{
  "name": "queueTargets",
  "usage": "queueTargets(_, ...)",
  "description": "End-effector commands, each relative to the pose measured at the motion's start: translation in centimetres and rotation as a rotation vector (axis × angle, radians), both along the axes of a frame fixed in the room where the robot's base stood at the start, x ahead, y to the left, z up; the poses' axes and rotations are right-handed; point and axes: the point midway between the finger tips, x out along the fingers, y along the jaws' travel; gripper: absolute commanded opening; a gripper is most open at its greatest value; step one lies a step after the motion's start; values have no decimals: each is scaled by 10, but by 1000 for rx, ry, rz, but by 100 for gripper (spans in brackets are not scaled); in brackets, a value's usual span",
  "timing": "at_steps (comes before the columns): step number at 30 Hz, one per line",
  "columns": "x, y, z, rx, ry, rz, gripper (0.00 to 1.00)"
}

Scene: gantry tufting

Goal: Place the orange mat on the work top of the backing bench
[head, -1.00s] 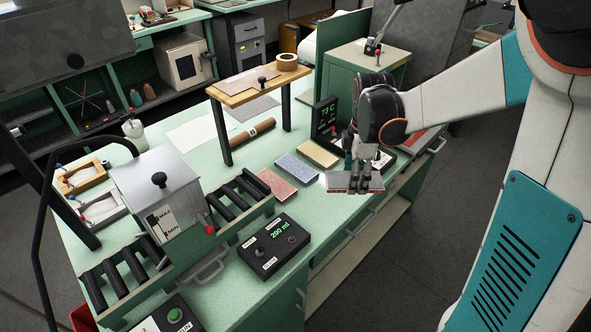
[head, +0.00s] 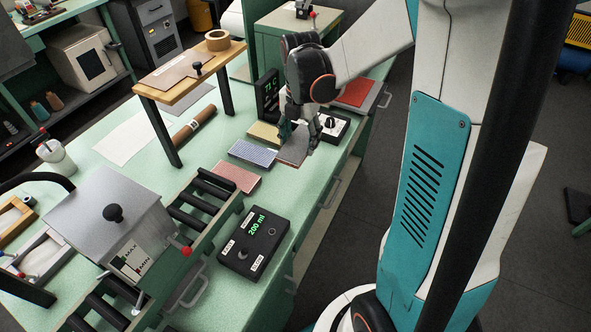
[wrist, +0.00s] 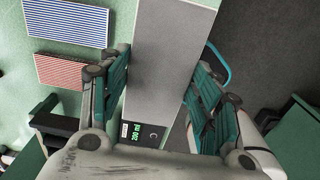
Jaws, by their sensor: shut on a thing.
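My gripper (head: 300,128) is shut on a flat mat (head: 293,151), with a finger on each of its long sides. The mat shows a grey-brown upper face in the head view and a plain grey face in the wrist view (wrist: 165,60); I see no clear orange on it. It is level, low over the green work top of the bench (head: 200,135), right of the blue and yellow mats. I cannot tell whether it touches the top. My gripper (wrist: 160,85) partly hides the mat's far end in the head view.
Red (head: 238,177), blue (head: 252,153) and yellow (head: 265,134) mats lie in a row. The 200 ml box (head: 254,243) stands nearer.

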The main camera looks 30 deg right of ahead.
Motion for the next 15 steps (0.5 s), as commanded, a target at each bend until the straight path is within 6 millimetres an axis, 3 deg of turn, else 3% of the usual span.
queueTargets(1, 0, 0, -16, 0, 0, 0, 34)
queueTargets(6, 0, 0, -54, 0, 0, 0, 34)
queueTargets(15, 0, 0, -79, 0, 0, -1, 34)
